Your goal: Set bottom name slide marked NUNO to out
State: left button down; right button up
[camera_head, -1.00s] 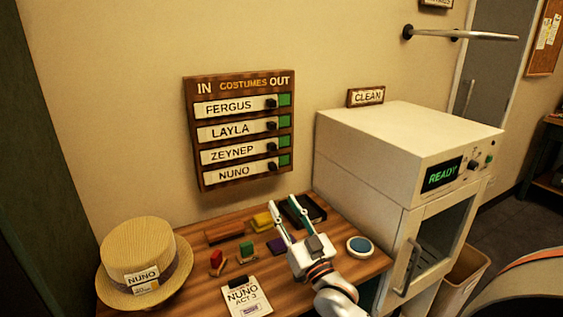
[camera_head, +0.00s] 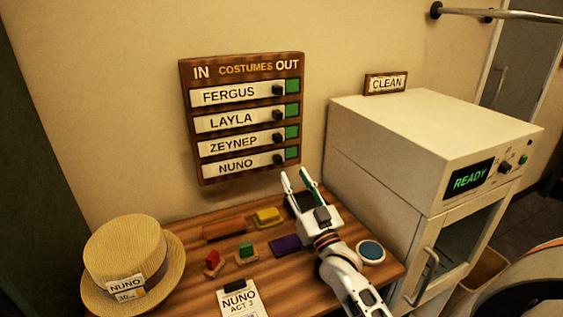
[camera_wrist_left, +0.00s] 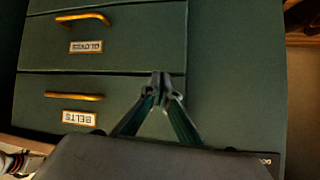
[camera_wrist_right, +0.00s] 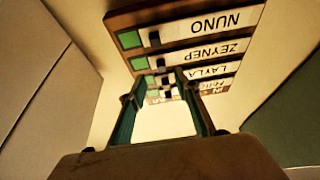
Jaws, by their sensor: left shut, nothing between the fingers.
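The wooden in/out board (camera_head: 242,66) hangs on the wall in the head view. Its bottom slide, marked NUNO (camera_head: 236,165), has a black knob (camera_head: 279,159) near its right end, with green (camera_head: 292,153) showing to the right. In the right wrist view the NUNO slide (camera_wrist_right: 215,22) appears upside down, uppermost. My right gripper (camera_head: 294,173) is open and empty, just below the board's lower right corner and apart from the knob. My left gripper (camera_wrist_left: 160,78) is shut and empty in front of green drawers, outside the head view.
The FERGUS (camera_head: 229,96), LAYLA (camera_head: 231,120) and ZEYNEP (camera_head: 233,143) slides sit above. A white cabinet (camera_head: 410,140) reading READY stands right of my right arm. The table (camera_head: 190,245) below holds a straw hat (camera_head: 125,250), small blocks and a NUNO card (camera_head: 240,300).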

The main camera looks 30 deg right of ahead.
aim_at(280, 160)
jog(key=w, duration=0.9)
jog(key=shift+d, duration=0.3)
jog(key=shift+w+r, duration=0.2)
jog(key=shift+w, duration=0.4)
grip_shut()
